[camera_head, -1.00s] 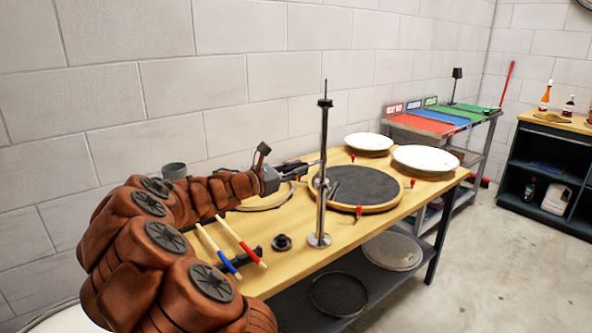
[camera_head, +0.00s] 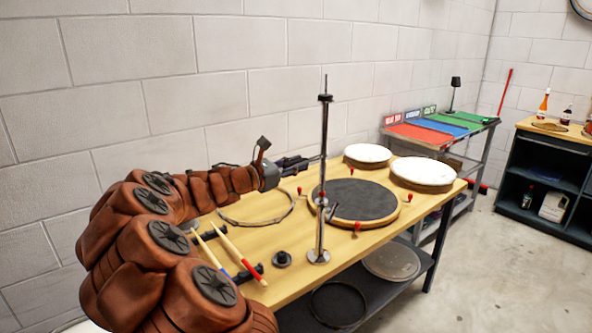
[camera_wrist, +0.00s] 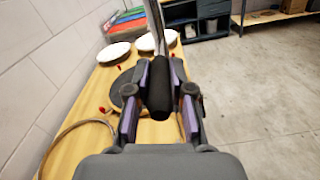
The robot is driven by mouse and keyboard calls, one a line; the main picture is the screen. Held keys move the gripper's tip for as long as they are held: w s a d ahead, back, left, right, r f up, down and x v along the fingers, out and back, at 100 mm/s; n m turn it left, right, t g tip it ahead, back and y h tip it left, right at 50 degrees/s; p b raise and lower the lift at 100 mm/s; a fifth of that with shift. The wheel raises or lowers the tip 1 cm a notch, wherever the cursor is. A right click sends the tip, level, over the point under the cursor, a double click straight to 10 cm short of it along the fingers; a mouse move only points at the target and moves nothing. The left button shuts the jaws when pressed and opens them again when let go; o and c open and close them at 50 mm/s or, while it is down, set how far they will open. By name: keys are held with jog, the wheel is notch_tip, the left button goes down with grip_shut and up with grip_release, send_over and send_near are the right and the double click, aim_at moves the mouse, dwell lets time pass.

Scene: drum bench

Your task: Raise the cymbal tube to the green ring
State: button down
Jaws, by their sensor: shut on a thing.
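A clamp sits low on the stand. My gripper (camera_head: 312,160) reaches in from the left at about mid-height on the tube. In the wrist view my gripper (camera_wrist: 160,80) is shut on the tube, with a black cylindrical part (camera_wrist: 160,95) between the fingers and the chrome tube (camera_wrist: 155,30) beyond. I cannot make out the green ring in either view.
A dark round pad (camera_head: 360,200) with a wooden rim lies just behind the stand. Two white drums (camera_head: 422,170) stand at the bench's right end. Drumsticks (camera_head: 225,258) and a small black knob (camera_head: 282,259) lie in front. A wall is behind the bench.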

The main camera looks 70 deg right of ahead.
notch_tip(320, 180, up, 10)
jog(key=p, duration=0.6)
jog(key=shift+r, duration=0.1)
jog(key=c, duration=1)
grip_release()
jog(key=shift+c, duration=0.2)
jog(key=v, duration=1.2)
